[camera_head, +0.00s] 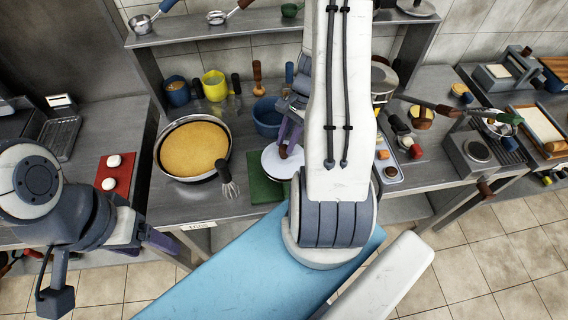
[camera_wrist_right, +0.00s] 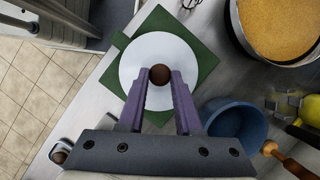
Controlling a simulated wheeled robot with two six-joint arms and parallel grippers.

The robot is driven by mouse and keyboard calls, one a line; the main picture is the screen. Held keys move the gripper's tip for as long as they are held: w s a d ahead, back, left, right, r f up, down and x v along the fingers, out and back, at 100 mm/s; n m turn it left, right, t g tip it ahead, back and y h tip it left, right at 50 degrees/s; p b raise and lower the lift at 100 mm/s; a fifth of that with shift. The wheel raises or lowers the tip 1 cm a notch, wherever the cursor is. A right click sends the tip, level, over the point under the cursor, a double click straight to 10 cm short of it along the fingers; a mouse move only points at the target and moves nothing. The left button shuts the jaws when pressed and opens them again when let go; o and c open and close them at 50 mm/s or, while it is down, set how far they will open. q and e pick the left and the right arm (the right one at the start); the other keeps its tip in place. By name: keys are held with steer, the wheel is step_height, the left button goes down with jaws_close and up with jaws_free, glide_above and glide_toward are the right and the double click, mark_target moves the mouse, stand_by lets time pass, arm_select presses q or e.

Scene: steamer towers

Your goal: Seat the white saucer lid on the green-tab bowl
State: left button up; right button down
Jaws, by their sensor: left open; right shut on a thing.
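The white saucer lid (camera_head: 279,164) is a round white disc with a brown knob, over a green board on the counter. It also shows in the right wrist view (camera_wrist_right: 150,47). My right gripper (camera_head: 287,143) has its purple fingers shut on the brown knob (camera_wrist_right: 160,74). I cannot tell whether the lid rests on something or is held just above it. I cannot make out the green-tab bowl; anything under the lid is hidden. My left gripper (camera_head: 161,241) is open, at the counter's front edge on the left, away from the lid.
A blue pot (camera_head: 267,117) stands just behind the lid. A large pan with a yellow-brown filling (camera_head: 194,149) and a whisk (camera_head: 228,183) are to the left. The green board (camera_wrist_right: 197,35) surrounds the lid. A tray (camera_head: 388,169) with small items lies to the right.

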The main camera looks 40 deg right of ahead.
steer(key=shift+f+b, duration=0.55)
steer(key=shift+f, duration=0.25)
steer(key=c, duration=0.5)
jaws_free()
steer(key=b+v, duration=0.1)
steer(key=v, duration=0.9)
steer(key=shift+r, duration=0.25)
